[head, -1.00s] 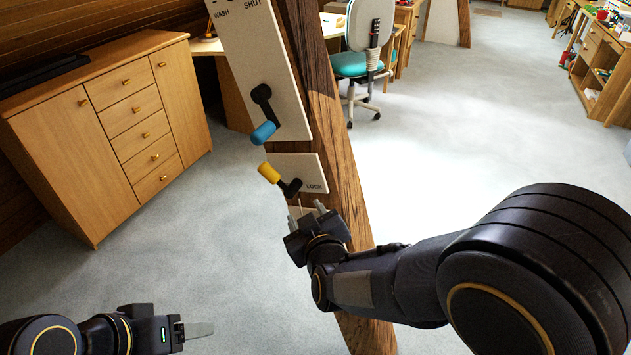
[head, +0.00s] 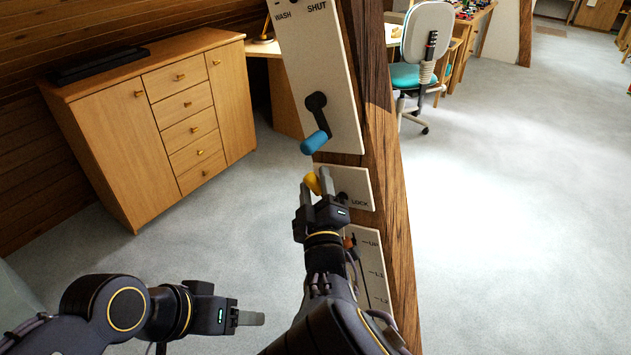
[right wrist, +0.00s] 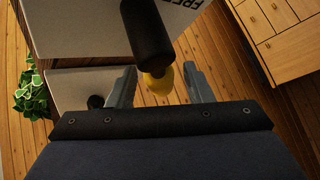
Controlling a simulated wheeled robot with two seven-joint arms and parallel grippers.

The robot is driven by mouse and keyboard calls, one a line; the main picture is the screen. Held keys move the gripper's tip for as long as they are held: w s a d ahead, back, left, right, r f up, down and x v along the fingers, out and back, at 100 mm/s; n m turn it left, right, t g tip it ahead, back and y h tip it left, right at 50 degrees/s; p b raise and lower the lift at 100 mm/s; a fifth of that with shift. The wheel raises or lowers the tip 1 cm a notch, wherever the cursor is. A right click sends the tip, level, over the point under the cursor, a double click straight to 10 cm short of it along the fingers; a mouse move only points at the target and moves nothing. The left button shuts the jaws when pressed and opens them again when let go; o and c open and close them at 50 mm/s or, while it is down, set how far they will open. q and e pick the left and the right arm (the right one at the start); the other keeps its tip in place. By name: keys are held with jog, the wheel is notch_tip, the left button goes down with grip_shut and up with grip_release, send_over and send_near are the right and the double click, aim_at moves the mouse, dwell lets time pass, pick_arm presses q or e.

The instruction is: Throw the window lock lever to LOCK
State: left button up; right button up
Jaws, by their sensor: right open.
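The lock lever has a yellow handle (head: 312,183) and a dark pivot on a white plate (head: 358,182) marked LOCK at its lower right. The plate is on a timber post (head: 385,170). My right gripper (head: 316,184) is open at the yellow handle, partly hiding the lever. In the right wrist view the yellow handle end (right wrist: 158,84) shows between the two fingers (right wrist: 160,88), with gaps at both sides. A dark cylinder covers part of it; I cannot tell which part that is. My left gripper (head: 250,318) is low at left, apart from the post; its opening is unclear.
Just above is a blue-handled crank (head: 315,142) on a white panel (head: 318,60) marked WASH and SHUT. Below is another white panel (head: 375,285) with an orange knob, partly behind my right arm. A wooden cabinet (head: 160,130) stands at left.

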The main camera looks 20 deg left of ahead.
jog(key=shift+w+a, duration=0.1)
jog(key=shift+w, duration=0.2)
grip_shut()
